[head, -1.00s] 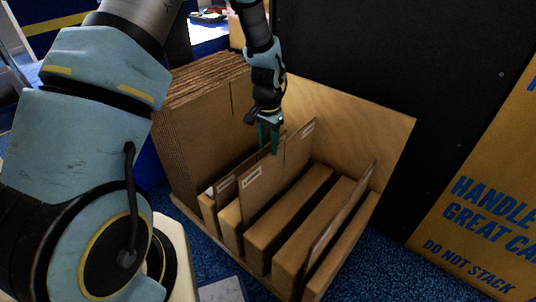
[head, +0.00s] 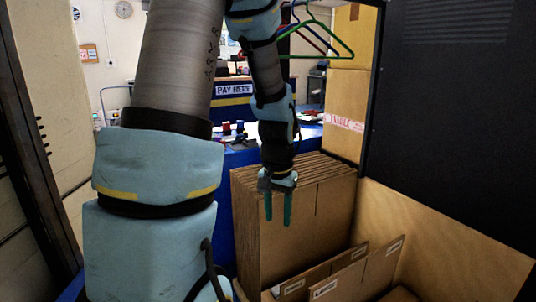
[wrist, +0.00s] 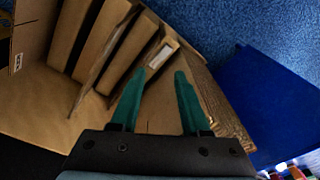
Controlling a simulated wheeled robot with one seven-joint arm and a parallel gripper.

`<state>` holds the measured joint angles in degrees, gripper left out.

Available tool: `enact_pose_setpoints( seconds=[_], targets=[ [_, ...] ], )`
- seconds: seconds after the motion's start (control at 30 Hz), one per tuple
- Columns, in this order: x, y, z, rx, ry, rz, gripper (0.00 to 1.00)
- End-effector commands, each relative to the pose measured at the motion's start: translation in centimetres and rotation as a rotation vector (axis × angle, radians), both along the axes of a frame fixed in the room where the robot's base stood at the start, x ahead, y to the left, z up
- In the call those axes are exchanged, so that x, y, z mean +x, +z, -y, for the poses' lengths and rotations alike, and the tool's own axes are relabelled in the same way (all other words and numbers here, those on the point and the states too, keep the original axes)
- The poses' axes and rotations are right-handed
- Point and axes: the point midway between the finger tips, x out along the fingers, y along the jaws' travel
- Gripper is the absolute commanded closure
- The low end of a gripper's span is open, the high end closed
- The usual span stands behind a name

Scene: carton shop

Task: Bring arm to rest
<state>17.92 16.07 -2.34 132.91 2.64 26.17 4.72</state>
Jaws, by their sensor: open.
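My gripper (head: 278,208) has two teal fingers pointing down, apart, with nothing between them. In the head view it hangs in front of a stack of flat cardboard sheets (head: 290,235) and above the bin with upright cartons. In the wrist view the open fingers (wrist: 155,95) show over the bin, with carton edges beyond them. My arm reaches forward and is raised above the bin.
The wooden bin (head: 462,245) holds several labelled flat cartons (head: 352,285). A dark panel (head: 460,110) stands at right. Stacked boxes (head: 348,110) and coloured hangers (head: 318,42) are behind. Blue carpet (wrist: 225,25) lies beside the bin.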

Motion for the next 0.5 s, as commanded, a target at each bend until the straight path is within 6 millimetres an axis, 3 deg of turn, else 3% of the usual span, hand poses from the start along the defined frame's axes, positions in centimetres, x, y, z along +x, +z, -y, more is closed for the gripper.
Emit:
enact_pose_setpoints(
  seconds=[0.03, 0.1, 0.3, 0.37, 0.4, 0.5],
  targets=[
    [-0.9, 0.8, -2.1, -0.006, 0.067, 0.01, 0.54],
    [-2.0, 1.6, -4.3, -0.014, 0.146, 0.02, 0.54],
    [-5.7, 3.0, -9.1, -0.035, 0.34, 0.045, 0.54],
    [-6.9, 3.3, -10.2, -0.04, 0.397, 0.052, 0.54],
    [-6.5, 4.9, -9.8, -0.04, 0.381, 0.049, 0.54],
    [-6.4, 6.8, -9.7, -0.038, 0.377, 0.047, 0.54]
  ],
)
